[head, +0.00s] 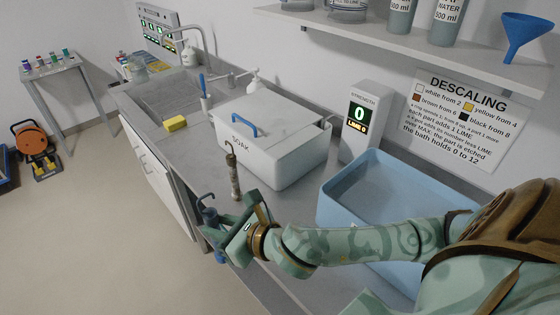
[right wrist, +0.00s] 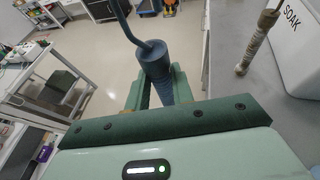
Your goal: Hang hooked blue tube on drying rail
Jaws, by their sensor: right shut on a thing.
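The hooked blue tube (head: 208,214) is upright in my right gripper (head: 222,238), at the front edge of the counter in the head view. In the right wrist view the tube (right wrist: 156,62) has a dark blue collar, a ribbed lower part and a thin bent hook on top. My right gripper (right wrist: 160,95) is shut around the ribbed part. The tube's lower end is mostly hidden by the gripper. I cannot make out the drying rail in either view. My left gripper is not in view.
A brownish hooked tube (head: 234,178) is upright near the white SOAK bath (head: 262,160). A pale blue tub (head: 345,205) is on the right of the counter (head: 200,165). A sink (head: 175,95) and yellow sponge (head: 176,124) are further back.

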